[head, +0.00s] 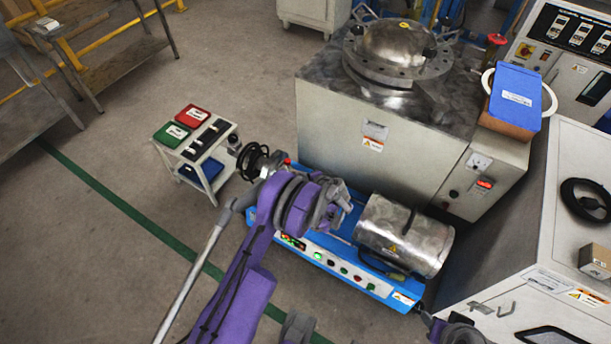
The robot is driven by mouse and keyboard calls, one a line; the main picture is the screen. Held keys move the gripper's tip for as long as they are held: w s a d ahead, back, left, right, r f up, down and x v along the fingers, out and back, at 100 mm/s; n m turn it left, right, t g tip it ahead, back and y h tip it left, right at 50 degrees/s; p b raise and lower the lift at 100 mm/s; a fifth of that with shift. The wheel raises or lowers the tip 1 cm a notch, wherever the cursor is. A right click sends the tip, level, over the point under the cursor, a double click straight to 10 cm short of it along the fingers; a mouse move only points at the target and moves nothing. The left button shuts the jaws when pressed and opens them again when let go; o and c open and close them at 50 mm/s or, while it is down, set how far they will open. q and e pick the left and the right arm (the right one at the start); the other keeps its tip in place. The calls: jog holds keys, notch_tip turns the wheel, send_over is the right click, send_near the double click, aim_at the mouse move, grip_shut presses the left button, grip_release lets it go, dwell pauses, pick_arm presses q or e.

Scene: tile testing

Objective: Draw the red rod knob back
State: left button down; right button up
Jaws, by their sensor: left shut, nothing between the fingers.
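A small red spot (287,161) shows just behind my left wrist, at the back left of the blue bench machine (330,262). It may be the red rod knob, but it is too small and too covered to be sure. My left gripper (343,207) is shut and empty over the blue machine, left of its metal cylinder (404,236). My purple left arm and wrist hide much of the machine's left part. Part of my other arm shows at the bottom edge, with no clear gripper.
A large grey machine (390,160) with a domed lid stands behind, and a red-topped post (496,40) rises at its back right. A small cart (203,152) stands left. A white cabinet (545,230) borders the right.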

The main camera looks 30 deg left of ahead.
aim_at(286, 163)
pick_arm(q)
jog(key=a+r+x, duration=0.1)
jog(key=x, duration=0.8)
jog(key=shift+w+a+b, duration=0.2)
jog(key=shift+w+b, duration=0.15)
jog(key=shift+w, duration=0.1)
jog(key=a+b, duration=0.1)
jog(key=a, duration=0.2)
jog(key=shift+r, duration=0.15)
